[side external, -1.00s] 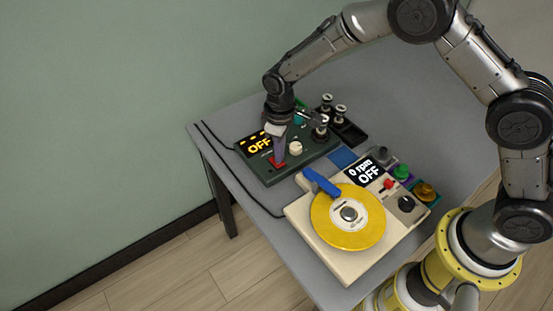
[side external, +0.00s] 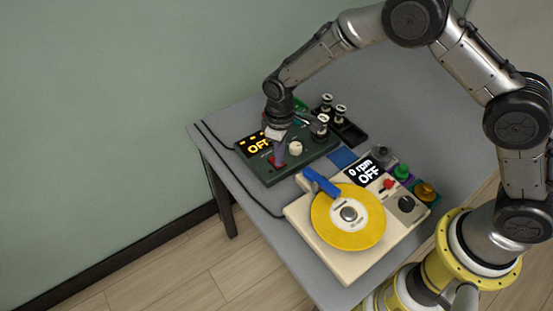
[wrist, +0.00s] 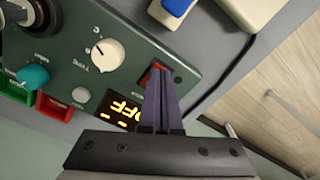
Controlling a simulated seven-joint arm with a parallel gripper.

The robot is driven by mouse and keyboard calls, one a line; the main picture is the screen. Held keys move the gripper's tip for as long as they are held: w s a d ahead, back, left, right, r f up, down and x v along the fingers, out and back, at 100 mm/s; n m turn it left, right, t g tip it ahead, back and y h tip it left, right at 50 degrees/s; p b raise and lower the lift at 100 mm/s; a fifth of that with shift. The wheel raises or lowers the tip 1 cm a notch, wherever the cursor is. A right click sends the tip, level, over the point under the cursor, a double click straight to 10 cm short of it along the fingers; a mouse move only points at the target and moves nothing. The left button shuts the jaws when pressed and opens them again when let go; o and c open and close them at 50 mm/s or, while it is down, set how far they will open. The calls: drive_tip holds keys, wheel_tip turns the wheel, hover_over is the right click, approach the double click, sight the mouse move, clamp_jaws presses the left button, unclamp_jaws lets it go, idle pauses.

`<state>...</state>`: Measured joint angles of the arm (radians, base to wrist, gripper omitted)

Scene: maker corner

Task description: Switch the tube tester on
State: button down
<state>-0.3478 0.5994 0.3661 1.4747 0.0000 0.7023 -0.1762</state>
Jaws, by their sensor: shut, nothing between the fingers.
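The tube tester (side external: 312,159) is a dark green box at the back of the table. Its amber display (side external: 254,143) reads OFF; in the wrist view, part of the lit display (wrist: 122,108) shows beside my fingers. The red switch (side external: 272,162) sits near the tester's front edge and also shows in the wrist view (wrist: 146,78), partly hidden by my fingers. My gripper (side external: 281,162) is shut and empty, fingers pointing down at the switch. In the wrist view its fingertips (wrist: 158,72) overlap the switch; I cannot tell whether they press it. A white knob (side external: 295,148) is beside it.
A cream turntable device (side external: 300,220) with a yellow disc (side external: 330,228), blue arm (side external: 320,182) and display reading 0 rpm OFF (side external: 369,168) stands close in front. Tubes (side external: 340,112) stand in a dark tray behind the tester. Free table lies at the back right.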

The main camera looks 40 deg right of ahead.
drive_tip(key=shift+f, duration=0.2)
drive_tip(key=shift+r, duration=3.55)
drive_tip(key=w+d+r+m+t, duration=0.15)
drive_tip(key=d+r, duration=0.25)
drive_tip(key=r, duration=0.7)
drive_tip(key=s+d+r+m+t, duration=0.1)
drive_tip(key=s+d+r+t, duration=0.1)
drive_tip(key=s+d+r, duration=0.3)
drive_tip(key=s+d+r+t, duration=0.1)
drive_tip(key=s+d+r, duration=0.1)
drive_tip(key=s+r, duration=0.35)
drive_tip(key=s+d+r+m+t, duration=0.1)
drive_tip(key=s+d+r, duration=0.1)
drive_tip(key=s, duration=0.4)
drive_tip(key=s+d+r+m+t, duration=0.1)
drive_tip(key=s+d+r, duration=0.15)
drive_tip(key=s, duration=0.35)
drive_tip(key=s+f+m, duration=0.1)
drive_tip(key=s+f, duration=0.5)
drive_tip(key=s, duration=0.2)
drive_tip(key=shift+d+f+g, duration=0.3)
drive_tip(key=shift+d+g, duration=0.15)
